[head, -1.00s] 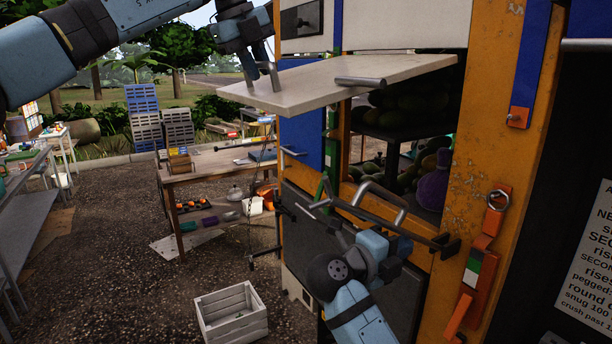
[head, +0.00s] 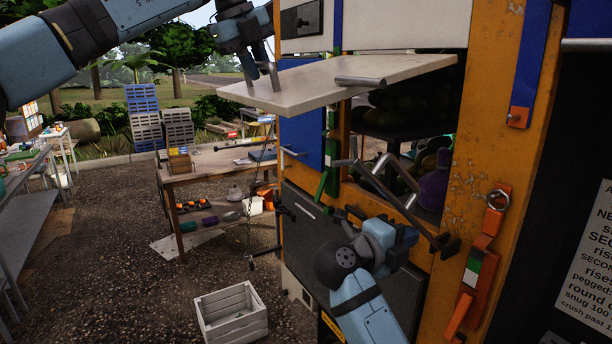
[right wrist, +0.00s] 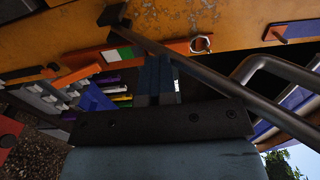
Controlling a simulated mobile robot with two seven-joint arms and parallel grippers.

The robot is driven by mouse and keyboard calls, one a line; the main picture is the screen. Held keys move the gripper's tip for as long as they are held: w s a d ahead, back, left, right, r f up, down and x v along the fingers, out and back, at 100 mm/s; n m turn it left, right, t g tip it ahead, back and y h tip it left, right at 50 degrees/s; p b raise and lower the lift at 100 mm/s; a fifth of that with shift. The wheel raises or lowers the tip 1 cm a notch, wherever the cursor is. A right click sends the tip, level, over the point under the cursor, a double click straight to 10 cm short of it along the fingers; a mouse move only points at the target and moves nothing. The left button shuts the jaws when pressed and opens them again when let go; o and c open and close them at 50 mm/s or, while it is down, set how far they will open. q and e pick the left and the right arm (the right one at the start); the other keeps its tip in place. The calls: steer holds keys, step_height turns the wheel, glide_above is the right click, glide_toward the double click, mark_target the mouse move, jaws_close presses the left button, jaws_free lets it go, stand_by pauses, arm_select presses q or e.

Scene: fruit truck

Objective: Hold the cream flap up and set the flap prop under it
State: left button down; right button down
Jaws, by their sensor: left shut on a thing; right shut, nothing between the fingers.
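The cream flap (head: 315,88) is raised and stands out from the truck, roughly level. My left gripper (head: 264,76) is shut on the small grey handle at its left outer edge. The flap prop (head: 408,203), a grey metal rod with a bent loop, slants up to the left from a bracket on the orange frame. Its free upper end is below the flap, apart from it. My right gripper (right wrist: 158,82) is shut and empty, close to the rod; contact is unclear. In the head view its fingertips are hard to make out behind the blue wrist.
Dark shelves with fruit (head: 405,105) fill the opening behind the prop. A wooden table (head: 215,165) and a white crate (head: 231,313) are at left, with open gravel between.

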mark_target(257, 91)
arm_select(q)
steer(key=shift+r, duration=0.1)
arm_select(e)
steer(key=shift+d+r, duration=0.15)
steer(key=shift+r, duration=0.25)
steer(key=shift+w+d+r, duration=0.35)
steer(key=shift+d+r, duration=0.15)
steer(key=shift+r, duration=0.1)
steer(key=s+a+f, duration=0.2)
steer(key=a+f, duration=0.1)
steer(key=shift+a+f, duration=0.15)
steer(key=shift+a, duration=0.1)
stand_by(0.5)
